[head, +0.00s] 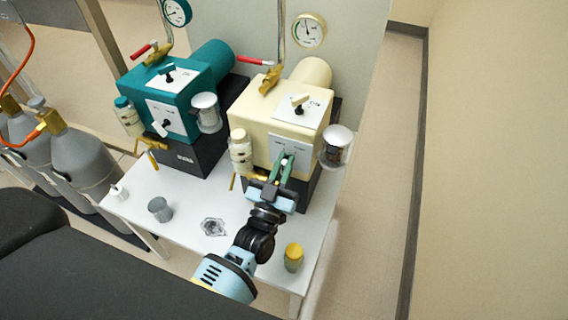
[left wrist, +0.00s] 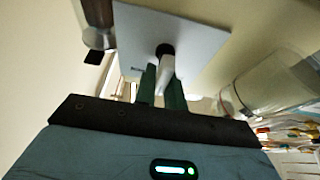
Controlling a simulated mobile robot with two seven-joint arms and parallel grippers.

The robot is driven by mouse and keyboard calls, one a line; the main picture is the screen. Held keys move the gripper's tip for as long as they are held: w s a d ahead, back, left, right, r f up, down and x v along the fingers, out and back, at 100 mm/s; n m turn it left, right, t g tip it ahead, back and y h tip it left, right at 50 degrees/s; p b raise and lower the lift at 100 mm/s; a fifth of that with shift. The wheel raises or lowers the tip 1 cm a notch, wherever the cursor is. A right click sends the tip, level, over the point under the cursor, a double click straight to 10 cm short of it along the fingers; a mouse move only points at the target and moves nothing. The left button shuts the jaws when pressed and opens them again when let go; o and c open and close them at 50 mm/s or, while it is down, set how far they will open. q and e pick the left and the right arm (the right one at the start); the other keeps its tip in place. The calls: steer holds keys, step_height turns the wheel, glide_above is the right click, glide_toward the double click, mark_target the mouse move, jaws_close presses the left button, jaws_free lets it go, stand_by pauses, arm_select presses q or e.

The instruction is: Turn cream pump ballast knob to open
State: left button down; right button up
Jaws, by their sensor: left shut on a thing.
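The cream pump (head: 262,112) stands at the right of the white table. My left gripper (head: 285,158) reaches its front plate from below, with two green fingers. In the left wrist view, the left gripper (left wrist: 163,80) is shut on a white bar-shaped knob (left wrist: 167,66) with a black hub, on the pale plate (left wrist: 190,32). The fingers hide much of this knob, and I cannot read the plate's markings. My right gripper is not in view.
A teal pump (head: 185,92) stands to the left. A clear jar (head: 337,146) juts from the cream pump's right side, and a bottle (head: 240,152) from its left. A yellow-lidded jar (head: 293,257) and a grey cup (head: 160,209) stand on the table (head: 185,235). Gas cylinders (head: 85,160) are at left.

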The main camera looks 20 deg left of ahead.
arm_select(q)
steer(key=shift+m, duration=0.3)
steer(key=shift+d+m+h+p, duration=0.2)
steer(key=shift+m+h+p, duration=0.25)
steer(key=shift+m+h, duration=1.3)
steer(key=shift+d+m+g+h+p, duration=0.1)
steer(key=shift+m+g+h+p, duration=0.15)
steer(key=shift+m, duration=0.9)
steer(key=shift+d+m+g+h+p, duration=0.1)
steer(key=shift+m+g+h, duration=0.2)
steer(key=shift+m, duration=0.8)
steer(key=shift+f, duration=0.1)
steer(key=c, duration=1.5)
jaws_free()
